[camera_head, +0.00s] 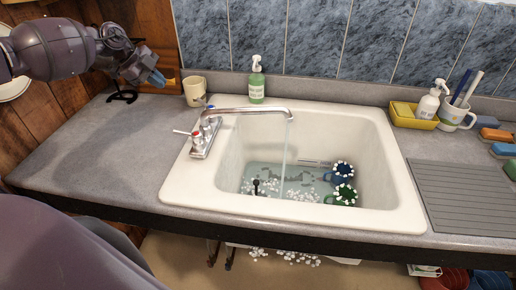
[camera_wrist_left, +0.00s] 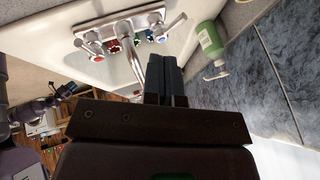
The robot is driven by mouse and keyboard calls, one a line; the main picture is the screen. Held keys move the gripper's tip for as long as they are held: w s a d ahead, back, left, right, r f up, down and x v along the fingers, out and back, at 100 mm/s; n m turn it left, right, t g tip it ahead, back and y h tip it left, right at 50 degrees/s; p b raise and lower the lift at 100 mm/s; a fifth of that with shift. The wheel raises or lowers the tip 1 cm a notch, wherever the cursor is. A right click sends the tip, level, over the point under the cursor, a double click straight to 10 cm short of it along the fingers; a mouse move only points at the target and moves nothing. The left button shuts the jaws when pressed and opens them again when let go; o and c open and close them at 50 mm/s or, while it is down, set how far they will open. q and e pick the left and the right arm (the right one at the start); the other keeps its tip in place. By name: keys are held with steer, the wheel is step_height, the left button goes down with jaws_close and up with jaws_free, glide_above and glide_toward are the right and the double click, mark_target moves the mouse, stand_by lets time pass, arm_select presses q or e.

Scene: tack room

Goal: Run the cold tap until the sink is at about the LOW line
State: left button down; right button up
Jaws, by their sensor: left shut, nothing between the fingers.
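The white sink (camera_head: 405,190) holds shallow water (camera_head: 270,175) with white foam, and a thin stream (camera_head: 285,150) falls from the spout. A blue mug (camera_head: 341,172) and a green mug (camera_head: 341,194) sit in it, rimmed with foam. I cannot make out a LOW line. The chrome tap (camera_head: 250,110) has a red-marked handle (camera_head: 190,133) at the front and a blue-marked handle (camera_head: 209,110) behind; both show in the left wrist view, the blue-marked one (camera_wrist_left: 173,27) at right. My left gripper (camera_head: 157,78) is shut and empty, above the counter left of the tap, touching neither handle.
A beige mug (camera_head: 195,91) and green soap bottle (camera_head: 257,80) stand behind the tap. At right are a yellow tray (camera_head: 411,118) with a white spray bottle (camera_head: 429,102), a mug of brushes (camera_head: 455,114) and a grey ridged mat (camera_head: 470,195). The left counter is mostly clear.

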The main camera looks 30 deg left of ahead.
steer(key=shift+s+d+f, duration=0.1)
steer(key=shift+s+f, duration=0.15)
steer(key=shift+s, duration=0.1)
steer(key=shift+w, duration=0.1)
